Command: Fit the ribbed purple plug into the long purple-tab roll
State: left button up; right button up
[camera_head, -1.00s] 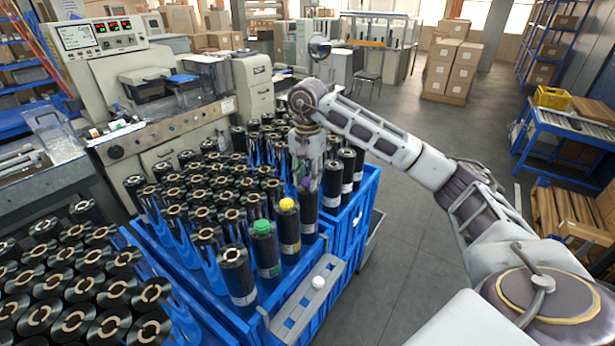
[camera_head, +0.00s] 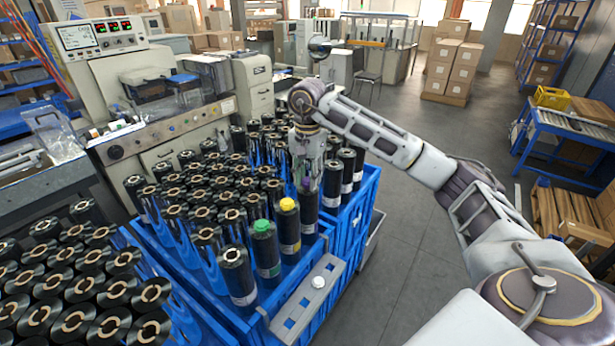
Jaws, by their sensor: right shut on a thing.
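My right gripper (camera_head: 306,178) points down above a long black roll (camera_head: 307,213) in the front row of the blue crate. It is shut on the purple plug (camera_head: 305,186), a small purple patch at the fingertips. The plug is at the top of this roll; I cannot tell whether it is seated in the core or only over it. The plug's ribs and any purple tab on the roll are too small or hidden to make out. My left gripper is not in view.
Beside that roll stand one with a yellow plug (camera_head: 289,205), one with a green plug (camera_head: 262,226) and an open-topped roll (camera_head: 236,275). A white plug (camera_head: 318,282) sits on the grey holder (camera_head: 290,318) at the crate's front. Many rolls crowd behind and left.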

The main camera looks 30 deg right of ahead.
jog(key=shift+r+p, duration=0.8)
jog(key=shift+r, duration=0.7)
dwell(1.5)
dwell(1.1)
jog(key=o, duration=0.4)
jog(key=shift+r, duration=0.1)
jog(key=shift+r+p, duration=1.75)
jog(key=shift+r, duration=0.9)
notch_tip(320, 180, up, 5)
send_over(308, 179)
jog(key=shift+a+r, duration=0.1)
jog(key=shift+r, duration=0.1)
jog(key=shift+s+f, duration=0.1)
